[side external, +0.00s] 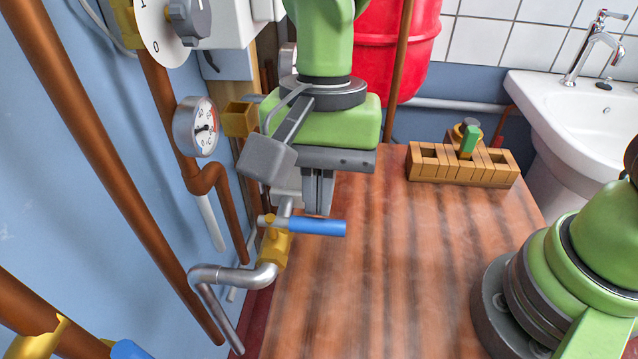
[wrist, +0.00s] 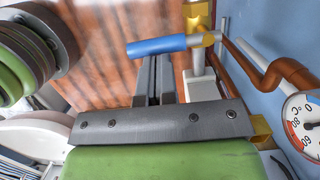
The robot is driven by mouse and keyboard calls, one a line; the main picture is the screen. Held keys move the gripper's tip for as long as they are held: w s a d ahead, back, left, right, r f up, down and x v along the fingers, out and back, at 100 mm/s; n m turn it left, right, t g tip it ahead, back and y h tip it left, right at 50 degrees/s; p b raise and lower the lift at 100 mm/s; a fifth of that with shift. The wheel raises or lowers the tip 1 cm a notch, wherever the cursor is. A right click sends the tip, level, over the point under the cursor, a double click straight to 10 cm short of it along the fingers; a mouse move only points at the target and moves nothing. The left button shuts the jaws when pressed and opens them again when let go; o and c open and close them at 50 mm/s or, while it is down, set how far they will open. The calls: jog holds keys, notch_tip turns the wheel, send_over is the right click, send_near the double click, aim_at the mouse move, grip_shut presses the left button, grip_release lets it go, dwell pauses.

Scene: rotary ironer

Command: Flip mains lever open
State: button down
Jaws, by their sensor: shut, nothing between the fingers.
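A blue-handled lever (side external: 318,227) sticks out to the right from a brass valve (side external: 275,248) on a grey pipe by the wall, over the wooden table. In the wrist view the blue lever (wrist: 158,46) lies across the picture, just beyond my fingers, with the brass valve (wrist: 196,14) at its right end. My gripper (side external: 317,210) points down with its fingers shut and empty. Its fingertips (wrist: 153,62) are very close to the lever's handle, on its far side in the side view. I cannot tell whether they touch it.
A second blue handle (side external: 130,349) shows at the bottom left. A slotted wooden block (side external: 462,175) stands at the table's back; the table (side external: 400,270) between is clear. A sink (side external: 580,110) stands right.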

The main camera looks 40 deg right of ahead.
jog(key=shift+s+a+m, duration=0.2)
jog(key=shift+s+m, duration=0.2)
jog(key=shift+m, duration=0.5)
jog(key=shift+s+a+m+t, duration=0.2)
jog(key=shift+m, duration=0.4)
jog(key=shift+s+a+m+t, duration=0.15)
jog(key=shift+s+m+t, duration=0.05)
jog(key=shift+m, duration=0.4)
jog(key=a+m, duration=0.1)
jog(key=m, duration=0.1)
jog(key=s+a+m, duration=0.1)
jog(key=a+m, duration=0.1)
jog(key=a+m+t, duration=0.1)
jog(key=m, duration=0.1)
jog(key=shift+s+a+y, duration=0.25)
jog(key=shift+a+y, duration=0.05)
jog(key=shift+a, duration=0.05)
jog(key=shift+w+d, duration=0.35)
jog(key=shift+w, duration=0.45)
